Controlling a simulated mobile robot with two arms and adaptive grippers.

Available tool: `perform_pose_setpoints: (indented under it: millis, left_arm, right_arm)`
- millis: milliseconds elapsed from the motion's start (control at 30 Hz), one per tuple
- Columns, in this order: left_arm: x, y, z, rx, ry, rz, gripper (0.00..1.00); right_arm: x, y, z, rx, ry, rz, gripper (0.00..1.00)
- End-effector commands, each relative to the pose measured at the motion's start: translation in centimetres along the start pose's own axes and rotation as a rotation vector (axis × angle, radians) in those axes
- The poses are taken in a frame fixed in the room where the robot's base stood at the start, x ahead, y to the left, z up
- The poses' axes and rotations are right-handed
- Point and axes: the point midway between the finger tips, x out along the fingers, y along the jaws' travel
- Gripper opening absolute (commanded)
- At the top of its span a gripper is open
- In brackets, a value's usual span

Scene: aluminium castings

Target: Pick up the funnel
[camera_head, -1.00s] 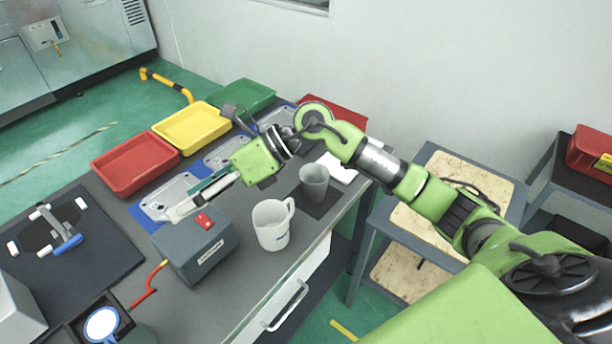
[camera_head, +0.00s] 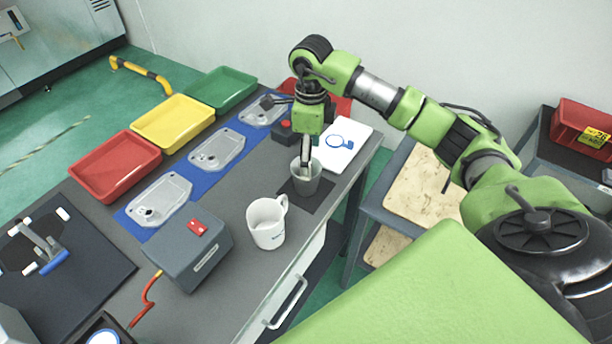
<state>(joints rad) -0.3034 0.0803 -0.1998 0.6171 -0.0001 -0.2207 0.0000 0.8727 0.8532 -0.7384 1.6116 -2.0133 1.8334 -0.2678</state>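A grey, tapered, open-topped vessel (camera_head: 307,184), the only thing in view resembling the funnel, stands upright on a dark square mat near the table's right edge. My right gripper (camera_head: 305,166) points straight down at it. Its fingertips are at or just inside the rim, and the rim partly hides them. The fingers overlap from this angle, so I cannot tell their gap or whether they grip the wall. My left gripper is not in view.
A white mug (camera_head: 267,226) stands close to the left of the vessel. A grey box (camera_head: 187,252) with a red switch is further left. Castings (camera_head: 218,150) lie on a blue strip behind, with red, yellow (camera_head: 172,122) and green trays beyond. A white sheet (camera_head: 341,146) lies behind right.

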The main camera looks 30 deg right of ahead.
Motion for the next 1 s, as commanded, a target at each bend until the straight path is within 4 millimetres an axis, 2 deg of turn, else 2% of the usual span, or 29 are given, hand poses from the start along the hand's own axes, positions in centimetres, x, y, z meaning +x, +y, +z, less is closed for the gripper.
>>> perform_pose_setpoints:
  millis: [267,400,500,800,833,900,1000]
  left_arm:
    - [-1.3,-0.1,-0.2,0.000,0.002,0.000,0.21]
    - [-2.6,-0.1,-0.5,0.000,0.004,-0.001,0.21]
    - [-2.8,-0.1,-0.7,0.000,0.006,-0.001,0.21]
    - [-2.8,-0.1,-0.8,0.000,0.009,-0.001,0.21]
    - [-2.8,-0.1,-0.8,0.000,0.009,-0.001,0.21]
    - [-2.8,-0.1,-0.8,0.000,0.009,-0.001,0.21]
    - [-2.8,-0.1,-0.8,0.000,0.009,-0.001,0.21]
  right_arm:
    - [2.0,0.4,0.4,-0.002,0.000,0.005,0.71]
    - [4.2,0.6,0.9,-0.001,0.001,0.005,0.71]
    - [5.5,0.5,0.8,0.000,0.000,0.003,0.71]
    - [6.3,0.5,0.9,-0.002,-0.002,0.001,0.71]
    - [6.3,0.5,0.9,-0.002,-0.002,0.001,0.66]
    - [6.3,0.5,0.9,-0.001,-0.002,0.001,0.48]
    - [6.3,0.5,0.9,-0.001,-0.002,0.001,0.27]
